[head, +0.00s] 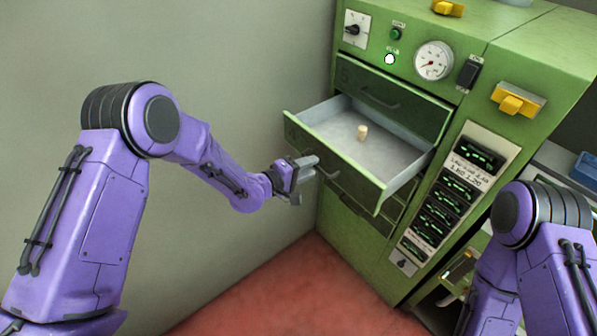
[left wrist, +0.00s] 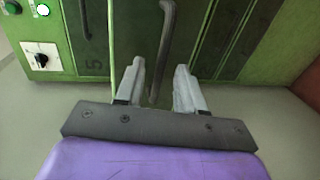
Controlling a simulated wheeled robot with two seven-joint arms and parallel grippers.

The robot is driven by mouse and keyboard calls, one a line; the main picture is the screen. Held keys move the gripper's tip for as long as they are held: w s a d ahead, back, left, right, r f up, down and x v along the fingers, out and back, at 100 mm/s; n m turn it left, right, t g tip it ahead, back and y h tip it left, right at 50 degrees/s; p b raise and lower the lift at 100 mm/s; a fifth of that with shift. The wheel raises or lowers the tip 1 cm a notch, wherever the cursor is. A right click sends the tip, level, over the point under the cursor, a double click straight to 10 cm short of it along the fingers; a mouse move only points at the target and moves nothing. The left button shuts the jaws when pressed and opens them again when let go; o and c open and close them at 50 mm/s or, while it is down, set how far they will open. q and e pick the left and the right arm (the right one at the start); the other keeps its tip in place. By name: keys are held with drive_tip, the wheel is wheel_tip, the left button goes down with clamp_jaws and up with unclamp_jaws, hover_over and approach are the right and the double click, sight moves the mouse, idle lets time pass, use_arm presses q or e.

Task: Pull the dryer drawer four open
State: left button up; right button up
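The green dryer (head: 455,95) stands against the wall. One drawer (head: 308,125), just below the drawer marked 5 (head: 385,90), stands pulled well out in the head view. A small pale cork stopper (head: 362,132) stands on its grey floor. I cannot read a number on this drawer's front. My left gripper (head: 308,172) is in front of that front, at its dark handle (head: 325,170). In the left wrist view the fingers (left wrist: 158,88) are apart, with the handle (left wrist: 167,45) between them and gaps visible on both sides. My right gripper is out of view.
Shut drawers (head: 362,212) lie below the open one. A gauge (head: 433,60), switches and yellow latches (head: 517,100) sit on the dryer's right and top. The grey wall is close on the left. The red floor (head: 300,295) is clear.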

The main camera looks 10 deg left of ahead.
use_arm(q)
drive_tip(key=b+v, duration=0.2)
drive_tip(key=v, duration=0.7)
drive_tip(key=shift+a, duration=0.15)
drive_tip(key=s+a+f+m+g+y+b, duration=0.1)
drive_tip(key=s+a+f+y, duration=0.3)
drive_tip(key=f, duration=0.3)
drive_tip(key=s+a+f+m+y+b, duration=0.1)
drive_tip(key=s+a+f+y, duration=0.3)
drive_tip(key=f, duration=0.3)
drive_tip(key=s+a+f+g+y, duration=0.1)
drive_tip(key=s+a+f+g, duration=0.1)
drive_tip(key=s+f, duration=0.3)
drive_tip(key=s+a+f+m+g+y+b, duration=0.1)
drive_tip(key=s+a+f+g+y, duration=0.1)
drive_tip(key=s, duration=0.9)
drive_tip(key=s+a+f+g+y+b, duration=0.1)
drive_tip(key=s+a+f+g+y, duration=0.1)
drive_tip(key=s+f, duration=0.5)
drive_tip(key=shift+s+a+f+g, duration=0.3)
drive_tip(key=shift+s+a+g, duration=0.25)
drive_tip(key=shift+s+g, duration=0.5)
